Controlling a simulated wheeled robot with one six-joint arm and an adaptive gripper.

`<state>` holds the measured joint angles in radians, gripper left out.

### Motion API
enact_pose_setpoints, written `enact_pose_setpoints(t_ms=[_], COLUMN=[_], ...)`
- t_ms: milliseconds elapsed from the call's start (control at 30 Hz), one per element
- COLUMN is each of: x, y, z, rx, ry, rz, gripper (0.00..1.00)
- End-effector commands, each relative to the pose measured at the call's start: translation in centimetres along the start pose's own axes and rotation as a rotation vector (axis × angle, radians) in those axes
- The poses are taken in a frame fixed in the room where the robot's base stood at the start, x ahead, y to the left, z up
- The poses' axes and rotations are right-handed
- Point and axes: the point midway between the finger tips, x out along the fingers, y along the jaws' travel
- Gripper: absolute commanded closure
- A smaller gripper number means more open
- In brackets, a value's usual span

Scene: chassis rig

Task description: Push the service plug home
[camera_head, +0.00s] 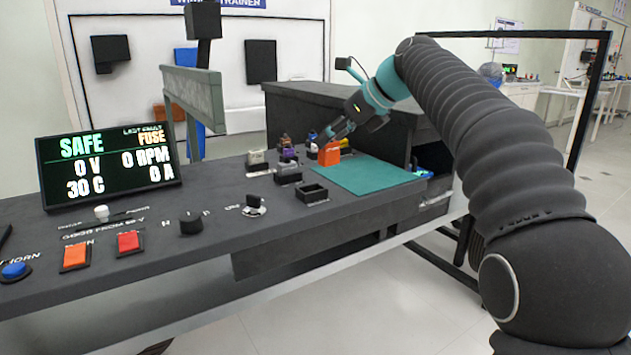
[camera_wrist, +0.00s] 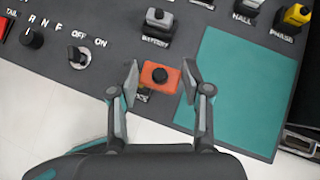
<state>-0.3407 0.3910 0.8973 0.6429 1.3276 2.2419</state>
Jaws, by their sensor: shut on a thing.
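The orange service plug (camera_wrist: 160,79) with a black round knob is between the two fingers of my gripper (camera_wrist: 161,82) in the wrist view. My gripper is shut on it, one finger at each side. In the head view the plug (camera_head: 329,154) shows under my gripper (camera_head: 327,141), near the back left of the teal mat. A black open-topped socket (camera_head: 312,193) shows empty in the head view, apart from the plug. In the wrist view the plug hides the socket and part of its label. The exact height of the plug is hard to tell.
The teal mat (camera_head: 366,175) lies bare at the right. Several coloured connectors, such as a purple one (camera_head: 289,166), stand left of the plug. A rotary key switch (camera_head: 254,205) sits left of the socket. A dark box (camera_head: 350,110) stands behind. A screen (camera_head: 108,163) reads SAFE.

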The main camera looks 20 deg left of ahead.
Motion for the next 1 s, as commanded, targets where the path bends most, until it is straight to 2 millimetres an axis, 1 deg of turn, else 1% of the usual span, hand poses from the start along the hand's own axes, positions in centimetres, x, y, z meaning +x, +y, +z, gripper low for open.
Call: enact_pose_setpoints(t_ms=[33, 100, 200, 300, 467, 700, 933, 967, 1000], x=[0.9, 1.6, 2.4, 2.8, 3.3, 5.4, 5.6, 5.6, 5.6], y=[1.1, 2.2, 3.4, 4.0, 4.2, 4.2, 4.2, 4.2, 4.2], z=[-0.5, -0.8, -0.9, -1.1, -1.4, -3.9, -4.0, -4.0, -4.0], rx=[-0.002, -0.002, -0.001, 0.002, 0.002, 0.003, 0.002, 0.002, 0.002], ry=[-0.001, 0.000, 0.000, 0.000, 0.000, 0.001, 0.001, 0.002, 0.002], rz=[0.001, 0.000, -0.001, -0.002, -0.002, -0.003, -0.003, -0.002, -0.002], gripper=[0.92, 0.92, 0.92, 0.92, 0.92, 0.92, 0.92, 0.49, 0.39])
